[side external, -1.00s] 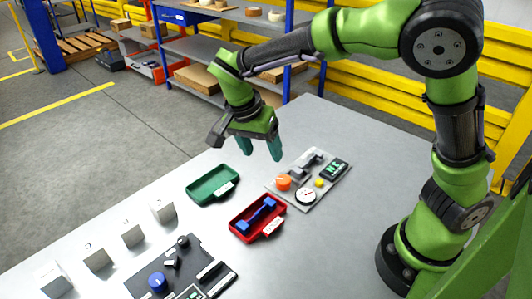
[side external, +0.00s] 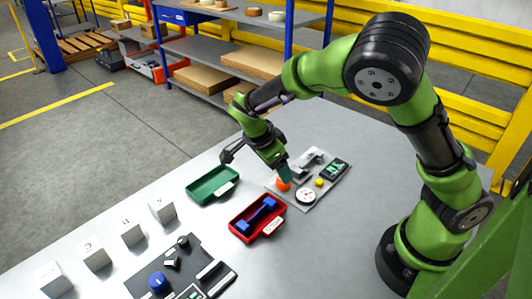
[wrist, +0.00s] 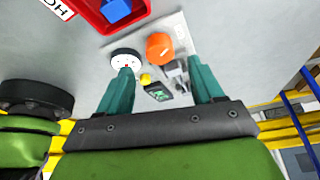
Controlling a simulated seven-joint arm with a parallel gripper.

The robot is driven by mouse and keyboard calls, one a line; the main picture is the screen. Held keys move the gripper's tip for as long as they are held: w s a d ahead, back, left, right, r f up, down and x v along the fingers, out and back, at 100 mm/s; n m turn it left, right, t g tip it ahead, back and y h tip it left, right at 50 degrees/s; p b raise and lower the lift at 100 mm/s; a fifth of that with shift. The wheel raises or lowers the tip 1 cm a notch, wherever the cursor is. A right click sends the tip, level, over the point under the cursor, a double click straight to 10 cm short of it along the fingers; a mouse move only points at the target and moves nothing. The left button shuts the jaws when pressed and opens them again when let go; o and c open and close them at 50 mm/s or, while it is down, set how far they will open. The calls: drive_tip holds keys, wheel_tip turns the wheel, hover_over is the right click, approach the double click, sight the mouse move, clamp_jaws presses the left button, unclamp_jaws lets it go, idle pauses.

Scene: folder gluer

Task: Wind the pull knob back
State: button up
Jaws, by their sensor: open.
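An orange knob (side external: 283,184) stands on a light grey panel (side external: 288,203) on the table. It also shows in the wrist view (wrist: 159,46), ahead of and between my fingers. My gripper (side external: 287,180) is open, low over the panel, and in the side view its teal fingers partly cover the knob. In the wrist view my gripper (wrist: 160,71) has its fingers wide apart with nothing between them. I cannot tell whether a finger touches the knob. A dark panel (side external: 146,288) at the front left carries a blue knob (side external: 158,282).
The panel also holds a white round gauge (side external: 305,196), a yellow button (side external: 320,182), a grey lever part (side external: 311,160) and a dark display (side external: 335,168). A red tray (side external: 240,232) with a blue part and a green tray (side external: 200,198) stand close by.

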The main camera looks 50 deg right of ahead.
drive_tip(key=x, duration=0.4)
drive_tip(key=shift+d+f, duration=0.1)
drive_tip(key=shift+f, duration=0.3)
drive_tip(key=c, duration=1.1)
drive_tip(key=shift+o, duration=0.2)
